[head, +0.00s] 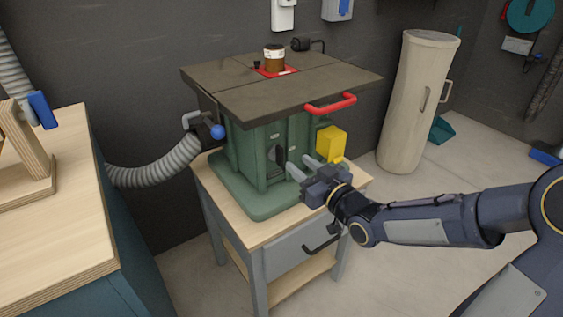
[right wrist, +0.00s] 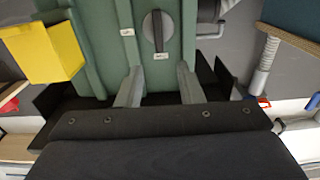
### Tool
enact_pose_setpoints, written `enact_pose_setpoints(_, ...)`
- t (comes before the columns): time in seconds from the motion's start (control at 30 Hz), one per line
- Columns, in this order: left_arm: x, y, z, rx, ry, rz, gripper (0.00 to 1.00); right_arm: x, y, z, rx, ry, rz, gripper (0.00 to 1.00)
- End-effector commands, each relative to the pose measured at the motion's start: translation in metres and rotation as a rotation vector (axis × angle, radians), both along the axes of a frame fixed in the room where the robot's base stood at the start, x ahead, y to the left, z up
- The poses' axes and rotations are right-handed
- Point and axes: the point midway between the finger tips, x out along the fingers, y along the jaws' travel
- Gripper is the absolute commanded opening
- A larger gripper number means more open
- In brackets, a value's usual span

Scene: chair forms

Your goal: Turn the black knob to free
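The green machine cabinet (head: 256,190) stands under a dark table top. A black knob (right wrist: 157,30) with a dark upright bar on its face sits on the green front in the right wrist view. In the head view it shows as a small dark shape (head: 275,154). My right gripper (head: 303,166) is open and empty in front of the cabinet, to the right of the knob in the head view. In the right wrist view its two fingers (right wrist: 160,80) are spread, with the knob beyond their tips, apart from them. My left gripper is not in view.
A yellow box (head: 331,144) and a red handle (head: 330,104) are close to my right gripper. A blue-ended crank (head: 217,132) and a grey hose (head: 155,175) are at the left. A wooden bench (head: 60,235) stands front left. A beige bin (head: 415,100) stands right.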

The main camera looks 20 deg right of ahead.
Motion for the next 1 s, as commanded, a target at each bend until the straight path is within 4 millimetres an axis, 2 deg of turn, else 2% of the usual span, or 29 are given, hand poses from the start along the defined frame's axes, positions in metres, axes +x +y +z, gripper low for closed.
enact_pose_setpoints(0.4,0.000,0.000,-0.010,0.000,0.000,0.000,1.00,0.058,0.021,0.001,0.002,0.001,0.000,0.34)
enact_pose_setpoints(0.57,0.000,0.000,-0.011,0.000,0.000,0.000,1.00,0.066,0.024,0.001,0.000,0.002,0.000,0.34)
enact_pose_setpoints(0.8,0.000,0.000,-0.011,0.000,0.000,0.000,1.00,0.066,0.024,0.001,0.000,0.003,-0.001,0.34)
enact_pose_setpoints(1.0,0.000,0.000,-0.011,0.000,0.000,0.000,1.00,0.066,0.024,0.001,0.000,0.003,-0.001,0.07)
